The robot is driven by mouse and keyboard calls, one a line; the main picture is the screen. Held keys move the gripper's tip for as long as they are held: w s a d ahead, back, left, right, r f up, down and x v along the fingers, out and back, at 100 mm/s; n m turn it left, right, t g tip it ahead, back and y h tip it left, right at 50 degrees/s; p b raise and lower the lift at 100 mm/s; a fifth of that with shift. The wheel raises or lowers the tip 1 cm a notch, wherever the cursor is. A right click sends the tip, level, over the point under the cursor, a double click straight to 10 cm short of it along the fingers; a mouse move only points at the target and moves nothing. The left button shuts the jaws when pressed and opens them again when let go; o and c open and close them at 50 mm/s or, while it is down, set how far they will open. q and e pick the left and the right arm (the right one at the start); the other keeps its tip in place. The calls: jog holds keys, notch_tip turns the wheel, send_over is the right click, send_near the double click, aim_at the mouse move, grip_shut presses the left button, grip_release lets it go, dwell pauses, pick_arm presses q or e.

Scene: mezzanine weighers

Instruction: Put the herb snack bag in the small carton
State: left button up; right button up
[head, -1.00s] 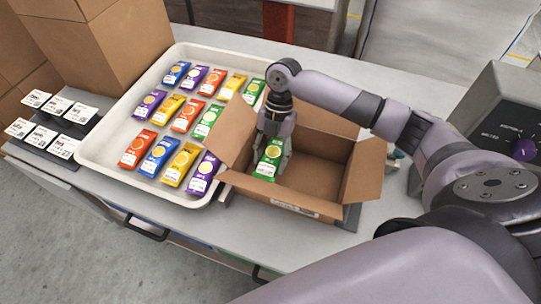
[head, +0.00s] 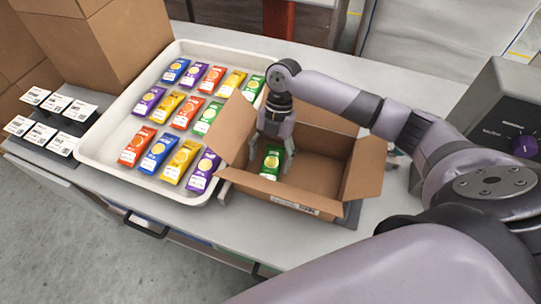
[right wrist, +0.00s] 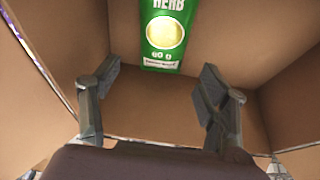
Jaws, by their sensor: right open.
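A green herb snack bag (head: 270,162) is inside the small carton (head: 318,178), near its left end. In the right wrist view the bag (right wrist: 165,35) shows the word HERB and a pale round mark, and its top is cut off by the frame edge. My right gripper (head: 272,166) reaches down into the carton over the bag. In the right wrist view its two fingers (right wrist: 160,92) are spread apart with nothing between them, and the bag lies beyond them. My left gripper is out of view.
A white tray (head: 108,160) left of the carton holds rows of coloured snack bags, including green ones. Label cards (head: 62,143) stand at the far left. A grey weigher (head: 497,110) with a purple knob is at right. The carton's flaps stand open.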

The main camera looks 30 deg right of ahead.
aim_at(275, 155)
jog(key=shift+r, duration=0.3)
jog(key=b+v, duration=0.2)
jog(key=v, duration=1)
jog(key=shift+r+b, duration=0.35)
jog(key=shift+b, duration=0.05)
